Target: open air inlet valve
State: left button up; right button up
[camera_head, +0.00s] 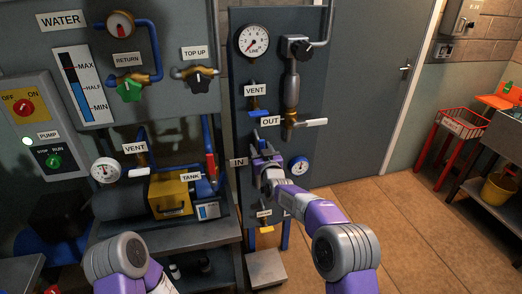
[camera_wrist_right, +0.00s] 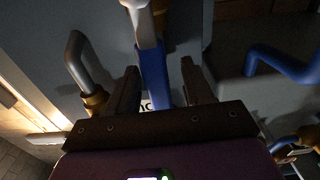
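The IN label (camera_head: 238,162) sits at the left edge of the tall grey panel, and the air inlet valve beside it is mostly hidden by my right gripper. My right gripper (camera_head: 264,163) is at the panel by that label. In the right wrist view its two dark fingers (camera_wrist_right: 158,88) are apart. A blue bar (camera_wrist_right: 154,75) with a pale upper end shows between them, closer to the left finger. I cannot tell whether it touches or whether it is the inlet lever. My left arm shows at the lower left, but its gripper is out of view.
Above are the OUT valve's white handle (camera_head: 312,122), the blue VENT handle (camera_head: 260,113) and the LINE gauge (camera_head: 253,41). The tank (camera_head: 120,199) stands left. Floor (camera_head: 390,235) at right is clear.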

jog(key=v, duration=0.7)
jog(key=shift+s+p, duration=0.25)
jog(key=shift+p, duration=0.05)
dwell(0.4)
jog(key=s+d+f+m+g+p, duration=0.1)
jog(key=s+d+f+g, duration=0.15)
jog(key=s+f, duration=0.45)
jog(key=s+d+f+m+g+h, duration=0.1)
jog(key=s+d+f+g, duration=0.15)
jog(key=f, duration=0.85)
jog(key=s+d+f+m+g+p, duration=0.1)
jog(key=s+d+f+g, duration=0.15)
jog(key=s+f, duration=0.45)
jog(key=s+f+m+g+p, duration=0.1)
jog(key=s+f+g, duration=0.3)
jog(key=s, duration=0.9)
jog(key=s+f+m+g+p, duration=0.1)
jog(key=s+f+g, duration=0.4)
jog(key=s, duration=0.8)
notch_tip(320, 180, down, 2)
jog(key=shift+s+f+m+y, duration=0.1)
jog(key=shift+s+m+y, duration=0.15)
jog(key=shift+m, duration=0.25)
